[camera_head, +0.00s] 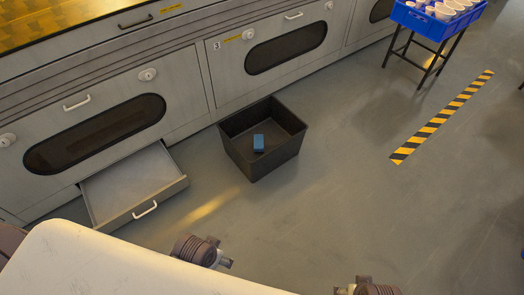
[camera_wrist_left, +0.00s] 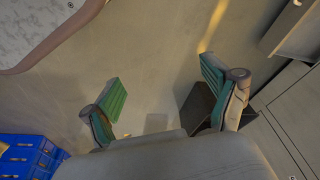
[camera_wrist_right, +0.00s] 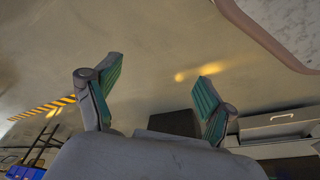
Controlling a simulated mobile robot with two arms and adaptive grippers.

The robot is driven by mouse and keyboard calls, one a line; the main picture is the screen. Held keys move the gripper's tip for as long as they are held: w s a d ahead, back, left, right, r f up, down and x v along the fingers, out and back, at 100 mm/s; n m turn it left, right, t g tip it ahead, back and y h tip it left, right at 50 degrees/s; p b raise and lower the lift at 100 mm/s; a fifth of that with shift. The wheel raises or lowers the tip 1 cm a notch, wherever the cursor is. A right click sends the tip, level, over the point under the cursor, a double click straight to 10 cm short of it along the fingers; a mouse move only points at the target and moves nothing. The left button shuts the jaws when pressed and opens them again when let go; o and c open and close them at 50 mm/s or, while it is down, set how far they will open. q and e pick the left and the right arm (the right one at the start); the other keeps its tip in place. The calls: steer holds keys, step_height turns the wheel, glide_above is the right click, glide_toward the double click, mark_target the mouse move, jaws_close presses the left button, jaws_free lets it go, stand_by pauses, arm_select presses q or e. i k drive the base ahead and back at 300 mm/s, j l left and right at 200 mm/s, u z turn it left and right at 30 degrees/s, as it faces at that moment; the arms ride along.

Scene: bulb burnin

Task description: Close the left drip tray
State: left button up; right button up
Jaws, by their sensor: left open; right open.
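The left drip tray (camera_head: 125,184) is a shallow grey metal drawer with a white handle (camera_head: 145,209) on its front. It is pulled out from the bottom of the left oven (camera_head: 190,95) and looks empty. It shows at the upper right edge of the left wrist view (camera_wrist_left: 297,30) and at the right of the right wrist view (camera_wrist_right: 280,124). My left gripper (camera_wrist_left: 165,92) is open and empty, apart from the tray. My right gripper (camera_wrist_right: 160,88) is open and empty, also apart from the tray. The head view shows only parts of my arms, no fingertips.
A blue crate of white cups (camera_head: 425,23) sits on a black stand at the upper right. Striped floor tape (camera_head: 440,118) lies beyond clear floor.

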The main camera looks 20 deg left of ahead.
mark_target(129, 188)
steer(key=u, duration=1.9)
